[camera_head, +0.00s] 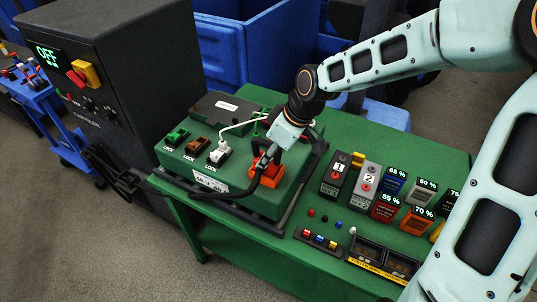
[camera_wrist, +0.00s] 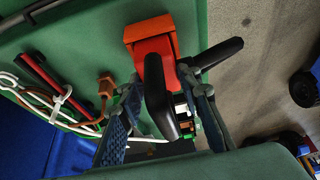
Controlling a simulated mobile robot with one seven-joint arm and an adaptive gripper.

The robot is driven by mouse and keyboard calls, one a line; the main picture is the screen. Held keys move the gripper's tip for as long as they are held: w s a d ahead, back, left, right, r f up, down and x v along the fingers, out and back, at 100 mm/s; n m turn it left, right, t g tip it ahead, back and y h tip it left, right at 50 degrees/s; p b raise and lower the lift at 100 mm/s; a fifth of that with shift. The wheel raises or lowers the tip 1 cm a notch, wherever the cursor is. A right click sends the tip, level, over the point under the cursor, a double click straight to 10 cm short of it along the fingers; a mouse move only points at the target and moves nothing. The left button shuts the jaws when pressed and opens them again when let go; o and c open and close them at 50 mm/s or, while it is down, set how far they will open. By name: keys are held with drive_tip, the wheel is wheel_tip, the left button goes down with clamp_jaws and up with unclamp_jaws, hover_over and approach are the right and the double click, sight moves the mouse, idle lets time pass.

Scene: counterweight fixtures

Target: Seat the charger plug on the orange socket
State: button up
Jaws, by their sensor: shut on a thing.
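The orange socket (camera_head: 268,180) sits at the right end of the row on the green fixture. It also shows at the top of the wrist view (camera_wrist: 148,27). My gripper (camera_head: 264,160) is right over this socket, pointing down. In the wrist view its black finger pads (camera_wrist: 184,80) are shut on a red-orange piece (camera_wrist: 158,55), which seems to be the charger plug. This piece overlaps the socket in the wrist view. The pads hide part of it, and I cannot tell whether it is fully down or slightly above.
Green (camera_head: 177,136), brown (camera_head: 198,145) and white (camera_head: 219,153) sockets stand left of the orange one, with a white cable at the white one. Numbered modules and percentage-labelled blocks (camera_head: 387,205) fill the table's right side. A dark machine (camera_head: 110,70) stands left.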

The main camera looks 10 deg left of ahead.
drive_tip(key=shift+f+b, duration=0.5)
drive_tip(key=shift+f, duration=0.35)
drive_tip(key=o, duration=1.4)
drive_tip(key=shift+r, duration=0.1)
drive_tip(key=v, duration=1.1)
drive_tip(key=shift+s+d+r, duration=0.1)
drive_tip(key=shift+d+r, duration=0.1)
drive_tip(key=shift+r, duration=0.15)
